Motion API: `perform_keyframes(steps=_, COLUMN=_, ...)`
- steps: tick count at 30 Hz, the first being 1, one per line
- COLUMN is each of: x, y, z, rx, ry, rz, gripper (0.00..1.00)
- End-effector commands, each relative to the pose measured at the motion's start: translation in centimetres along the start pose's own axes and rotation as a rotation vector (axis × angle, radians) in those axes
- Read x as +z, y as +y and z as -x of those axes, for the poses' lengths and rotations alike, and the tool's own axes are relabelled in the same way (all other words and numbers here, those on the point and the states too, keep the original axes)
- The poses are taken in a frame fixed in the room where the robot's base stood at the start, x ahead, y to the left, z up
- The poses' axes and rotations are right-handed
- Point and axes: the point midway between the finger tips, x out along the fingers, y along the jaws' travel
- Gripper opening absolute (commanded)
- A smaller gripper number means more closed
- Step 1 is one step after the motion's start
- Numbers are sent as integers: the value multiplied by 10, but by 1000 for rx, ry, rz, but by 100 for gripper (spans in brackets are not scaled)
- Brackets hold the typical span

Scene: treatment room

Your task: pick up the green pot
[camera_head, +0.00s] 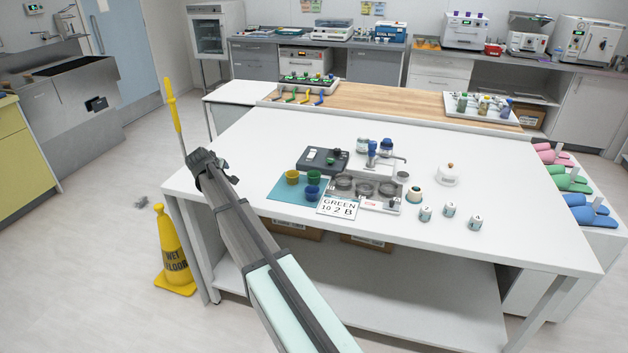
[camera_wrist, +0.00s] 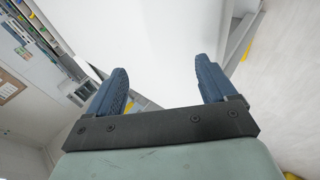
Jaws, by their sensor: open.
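The green pot (camera_head: 313,175) is a small round cup on the blue mat (camera_head: 281,195), near the front left of the white table. A yellow pot (camera_head: 292,177) stands to its left and a blue pot (camera_head: 312,192) in front of it; all are close together. My gripper (camera_head: 200,160) is over the table's left edge, well to the left of the pots and apart from them. In the wrist view my gripper (camera_wrist: 163,88) shows two blue fingers spread wide with nothing between them. The green pot cannot be made out in the wrist view.
A card reading "GREEN 10 2 B" (camera_head: 339,207) lies in front of the pots. A dark device (camera_head: 322,160) stands behind them, and a grey tray with round wells (camera_head: 365,199) is to the right. A yellow floor sign (camera_head: 174,252) stands left of the table.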

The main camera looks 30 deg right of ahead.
Motion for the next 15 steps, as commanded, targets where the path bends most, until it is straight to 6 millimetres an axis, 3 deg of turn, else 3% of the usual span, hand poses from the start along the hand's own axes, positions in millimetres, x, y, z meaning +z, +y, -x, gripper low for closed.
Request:
perform_keyframes(steps=1, x=15, y=22, z=-6, rx=-29, ry=-33, rz=-13, gripper=84)
perform_keyframes(steps=7, x=90, y=81, z=-15, rx=-198, ry=-150, rz=-46, gripper=84)
perform_keyframes(steps=15, x=192, y=152, z=-3, rx=-457, ry=-223, rz=-78, gripper=84)
